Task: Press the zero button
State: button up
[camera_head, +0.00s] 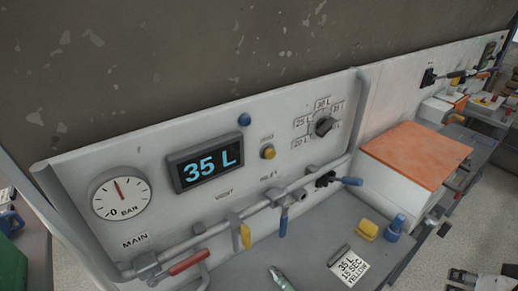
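A yellow round button (268,152) sits on the pale upright panel (130,165), right of the display. A small label above it is too small to read for sure. A blue round knob or button (244,119) is up and left of it, near the panel's top edge. The dark display (205,164) reads 35 L. A dark jointed part at the lower right edge, cut off by the frame, looks like my gripper (454,274). It is well away from the panel, and its finger opening cannot be made out.
A dial gauge (121,197) and a rotary selector (324,126) are on the panel. Pipes with red, yellow and blue handles run along its foot. A note (350,266), a yellow piece (367,230) and an orange-topped box (417,153) stand at the right.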

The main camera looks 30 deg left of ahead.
aim_at(270, 154)
jog(key=u, duration=1.45)
